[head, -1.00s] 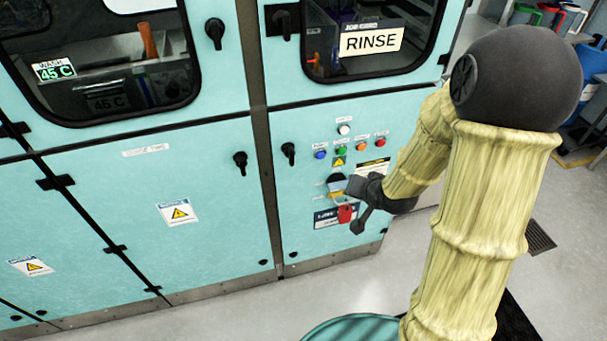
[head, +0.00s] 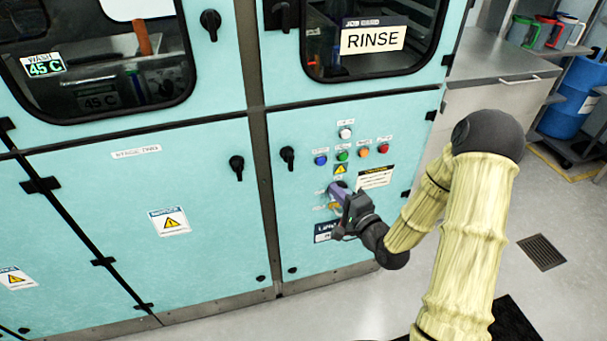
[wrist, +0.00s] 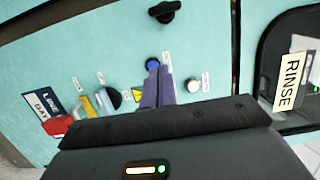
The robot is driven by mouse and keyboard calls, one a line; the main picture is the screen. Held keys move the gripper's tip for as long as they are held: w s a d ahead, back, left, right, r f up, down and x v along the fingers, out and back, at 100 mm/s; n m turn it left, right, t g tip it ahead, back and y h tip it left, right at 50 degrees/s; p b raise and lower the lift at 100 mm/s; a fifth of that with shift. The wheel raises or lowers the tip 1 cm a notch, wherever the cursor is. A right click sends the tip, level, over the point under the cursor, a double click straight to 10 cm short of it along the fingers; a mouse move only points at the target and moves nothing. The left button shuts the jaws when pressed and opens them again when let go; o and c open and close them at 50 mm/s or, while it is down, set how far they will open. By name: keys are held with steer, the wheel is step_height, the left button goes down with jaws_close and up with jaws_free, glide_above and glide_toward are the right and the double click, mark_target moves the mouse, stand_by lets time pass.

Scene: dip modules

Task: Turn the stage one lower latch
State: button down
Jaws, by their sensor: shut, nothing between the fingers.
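On the teal lower panels in the head view are two black latches: one (head: 237,168) on the left panel, whose label (head: 136,152) is too blurred to read surely, and one (head: 288,157) on the right panel. Both handles point roughly downward. A black latch (wrist: 165,11) also shows at the top of the wrist view, beyond the fingers. My gripper (head: 334,188) is in front of the right panel, right of and below both latches, apart from them. Its fingers (wrist: 158,68) are shut and empty, their tips overlapping the view near the blue button.
Several buttons, including the blue button (head: 320,160), sit right of the right panel's latch. Open floor (head: 480,215) lies to the right.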

steer(key=w+a+p, duration=0.1)
steer(key=w+a, duration=0.6)
steer(key=a, duration=0.1)
steer(key=shift+w+a+p, duration=0.35)
steer(key=shift+w+p, duration=0.05)
steer(key=shift+w+d+f, duration=0.1)
steer(key=shift+w, duration=0.05)
stand_by(0.4)
